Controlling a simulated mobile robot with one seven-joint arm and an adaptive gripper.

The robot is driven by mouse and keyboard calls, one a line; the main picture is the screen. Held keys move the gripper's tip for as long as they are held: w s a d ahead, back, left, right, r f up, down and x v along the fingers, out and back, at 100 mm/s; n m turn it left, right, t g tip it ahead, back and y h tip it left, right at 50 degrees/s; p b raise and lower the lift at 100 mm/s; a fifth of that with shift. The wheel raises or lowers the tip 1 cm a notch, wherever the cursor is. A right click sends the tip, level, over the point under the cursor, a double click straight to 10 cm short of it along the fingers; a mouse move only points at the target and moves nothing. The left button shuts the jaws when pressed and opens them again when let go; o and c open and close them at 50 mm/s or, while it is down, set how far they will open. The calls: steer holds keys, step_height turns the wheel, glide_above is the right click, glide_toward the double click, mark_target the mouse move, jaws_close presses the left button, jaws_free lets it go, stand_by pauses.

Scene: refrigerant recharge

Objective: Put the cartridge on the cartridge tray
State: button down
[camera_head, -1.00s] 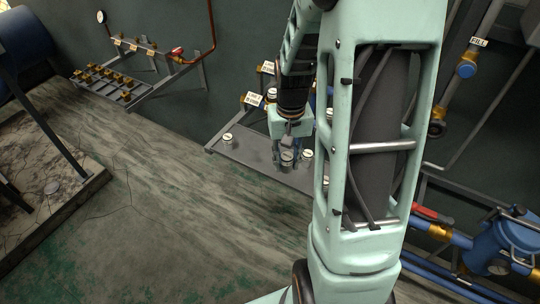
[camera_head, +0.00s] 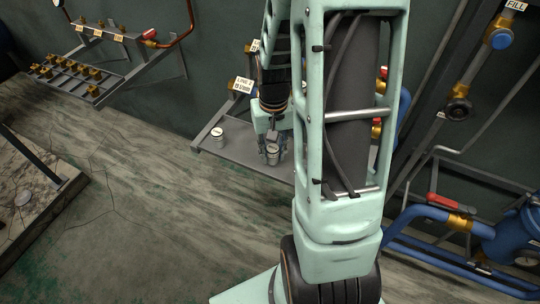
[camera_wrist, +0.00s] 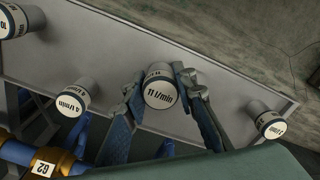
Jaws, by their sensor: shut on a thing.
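My gripper (camera_head: 272,155) is shut on a white cartridge with a dark band (camera_head: 272,149). In the wrist view the two fingers stand on either side of this cartridge (camera_wrist: 160,93), and its end reads "11 l/min". The cartridge is over the grey cartridge tray (camera_head: 228,165), which also shows in the wrist view (camera_wrist: 115,45). I cannot tell whether its base touches the tray. Other cartridges show around it in the wrist view: one marked "4 l/min" (camera_wrist: 73,98), one at the upper left (camera_wrist: 20,20) and one at the right (camera_wrist: 268,120). My arm hides the tray's right part in the head view.
A cartridge (camera_head: 217,132) stands at the tray's left end. A rack with brass fittings (camera_head: 75,78) is at the upper left. Blue pipework with a red lever (camera_head: 445,203) is at the right. The floor in front of the tray is clear.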

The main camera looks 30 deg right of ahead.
mark_target(274, 149)
steer(key=shift+s+f, duration=0.1)
steer(key=shift+f, duration=0.7)
steer(key=shift+f+b, duration=0.15)
steer(key=shift+b, duration=0.25)
steer(key=c, duration=1.6)
jaws_free()
step_height(274, 149, up, 12)
steer(key=shift+r+p, duration=0.2)
steer(key=shift+p, duration=0.7)
